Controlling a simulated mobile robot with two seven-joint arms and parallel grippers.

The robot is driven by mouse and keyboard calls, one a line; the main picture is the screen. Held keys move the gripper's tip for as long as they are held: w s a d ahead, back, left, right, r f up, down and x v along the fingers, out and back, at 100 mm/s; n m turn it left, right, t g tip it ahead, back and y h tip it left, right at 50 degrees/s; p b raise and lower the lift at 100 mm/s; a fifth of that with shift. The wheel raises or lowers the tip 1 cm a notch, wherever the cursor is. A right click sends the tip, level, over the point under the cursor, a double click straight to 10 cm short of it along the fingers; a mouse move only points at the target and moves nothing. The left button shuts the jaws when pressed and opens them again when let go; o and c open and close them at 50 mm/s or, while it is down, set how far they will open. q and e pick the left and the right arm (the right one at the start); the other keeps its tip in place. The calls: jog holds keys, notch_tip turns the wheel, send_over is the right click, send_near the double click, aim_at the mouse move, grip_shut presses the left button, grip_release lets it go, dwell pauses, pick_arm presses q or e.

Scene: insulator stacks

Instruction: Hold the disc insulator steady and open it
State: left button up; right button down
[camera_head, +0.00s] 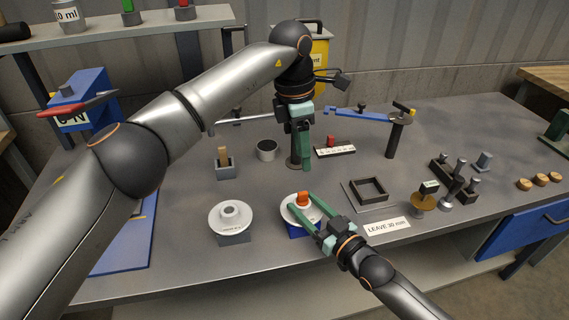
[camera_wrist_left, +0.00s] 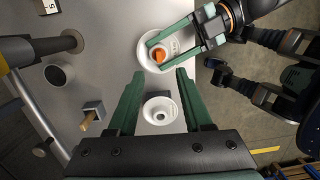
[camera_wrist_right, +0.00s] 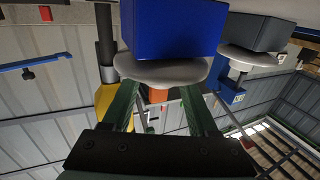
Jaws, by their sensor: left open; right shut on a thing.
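A white disc insulator with an orange top (camera_head: 302,198) sits on a blue block (camera_head: 293,231) near the front middle of the table. My right gripper (camera_head: 305,206) is shut on this insulator, its fingers at either side; the right wrist view shows its white disc (camera_wrist_right: 160,70) at the fingertips. A second white disc insulator (camera_head: 231,214), with a white top, stands on a grey block (camera_head: 234,239) to the left. My left gripper (camera_head: 301,162) is open and empty, raised above the table. In the left wrist view, the second insulator (camera_wrist_left: 160,111) shows between its fingers.
A square black frame (camera_head: 369,190) and a "LEAVE 30 mm" label (camera_head: 387,226) lie right of the held insulator. A dark cup (camera_head: 266,150) and a grey holder with a wooden handle (camera_head: 224,168) stand behind. Several metal parts crowd the right side.

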aim_at(302, 193)
pick_arm(q)
jog(key=shift+s+a+t+h, duration=0.75)
jog(key=shift+a+h, duration=0.65)
jog(key=shift+a, duration=0.75)
jog(key=x, duration=1.2)
grip_shut()
jog(key=shift+r, duration=0.25)
jog(key=shift+r, duration=1)
